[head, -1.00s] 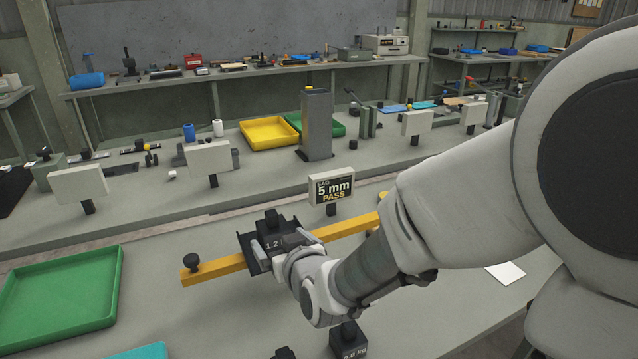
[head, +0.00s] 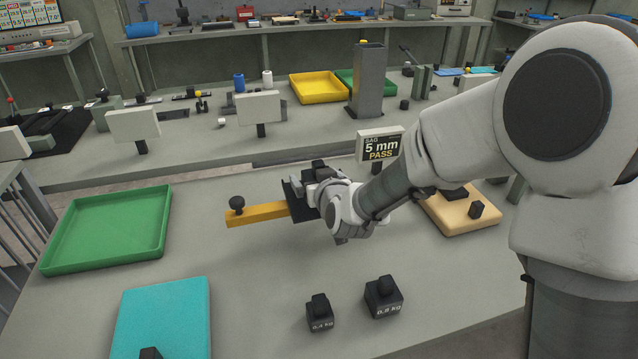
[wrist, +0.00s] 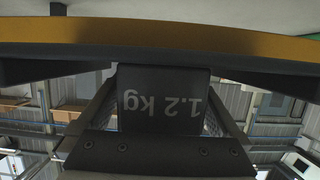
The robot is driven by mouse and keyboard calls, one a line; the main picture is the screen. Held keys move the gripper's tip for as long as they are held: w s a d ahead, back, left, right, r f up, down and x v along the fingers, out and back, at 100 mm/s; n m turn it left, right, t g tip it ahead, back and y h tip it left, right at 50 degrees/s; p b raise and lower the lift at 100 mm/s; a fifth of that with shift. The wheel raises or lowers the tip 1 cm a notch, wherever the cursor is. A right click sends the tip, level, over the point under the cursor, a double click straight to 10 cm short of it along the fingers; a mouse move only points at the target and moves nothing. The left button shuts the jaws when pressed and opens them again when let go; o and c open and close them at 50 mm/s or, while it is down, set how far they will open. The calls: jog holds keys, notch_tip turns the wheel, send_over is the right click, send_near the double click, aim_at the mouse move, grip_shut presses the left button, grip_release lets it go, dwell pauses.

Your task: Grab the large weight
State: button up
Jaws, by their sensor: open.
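The large weight, a dark block marked 1.2 kg (wrist: 162,100), fills the middle of the wrist view, its label upside down. In the head view only its dark top (head: 318,166) shows, the rest hidden by my gripper (head: 312,188). It sits in a dark holder (head: 297,203) on the yellow beam (head: 262,213). My gripper is open, with a finger on each side of the weight; I cannot tell whether either finger touches it.
Smaller weights marked 0.4 kg (head: 320,314) and 0.8 kg (head: 384,297) stand on the bench in front. A green tray (head: 160,235) and teal mat (head: 195,318) lie left. A sign reading SAG 5 mm PASS (head: 381,146) stands behind. A tan board (head: 465,222) is at right.

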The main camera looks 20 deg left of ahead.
grip_shut()
jog(key=shift+r, duration=0.25)
dwell(0.3)
